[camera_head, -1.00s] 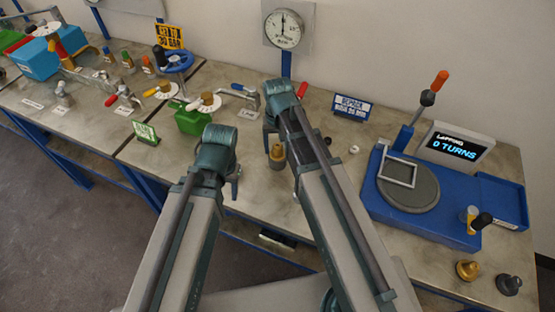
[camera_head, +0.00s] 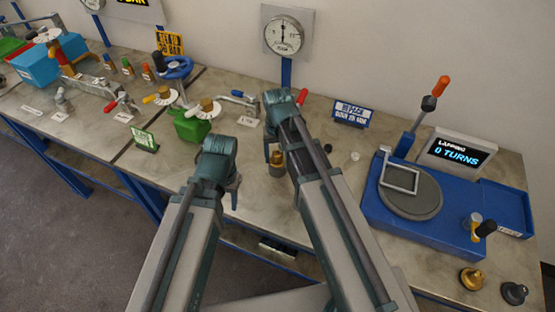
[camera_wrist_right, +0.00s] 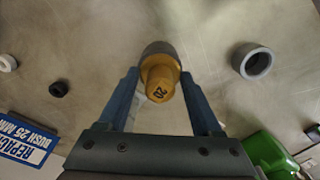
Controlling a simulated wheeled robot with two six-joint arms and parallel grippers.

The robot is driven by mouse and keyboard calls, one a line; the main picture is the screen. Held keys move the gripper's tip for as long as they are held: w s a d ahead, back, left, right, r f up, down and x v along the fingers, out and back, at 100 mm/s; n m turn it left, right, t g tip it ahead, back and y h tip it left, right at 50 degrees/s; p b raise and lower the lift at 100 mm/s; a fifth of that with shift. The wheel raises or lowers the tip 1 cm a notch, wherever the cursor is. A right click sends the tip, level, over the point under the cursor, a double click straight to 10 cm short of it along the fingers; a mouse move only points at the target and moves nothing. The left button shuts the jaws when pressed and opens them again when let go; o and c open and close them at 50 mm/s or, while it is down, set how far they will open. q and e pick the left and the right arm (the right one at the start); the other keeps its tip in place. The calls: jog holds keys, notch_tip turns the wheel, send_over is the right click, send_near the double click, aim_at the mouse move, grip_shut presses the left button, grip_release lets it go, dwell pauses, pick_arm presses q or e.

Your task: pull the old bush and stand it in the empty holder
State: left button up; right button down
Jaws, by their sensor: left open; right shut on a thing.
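My left gripper (camera_head: 234,190) is open and empty, left of the bush in the head view.
A sign (camera_head: 353,113), a small white ring (camera_head: 355,156) and a small black piece (camera_wrist_right: 59,89) are nearby. A green box (camera_head: 190,125) stands left. The blue lapping machine (camera_head: 420,215) fills the right, with brass (camera_head: 472,278) and dark (camera_head: 514,292) fittings in front.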

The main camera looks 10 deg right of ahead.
aim_at(277, 152)
jog(key=shift+r, duration=0.1)
jog(key=shift+r+p, duration=1.55)
jog(key=shift+p, duration=0.1)
notch_tip(277, 152, up, 4)
jog(key=p, duration=0.4)
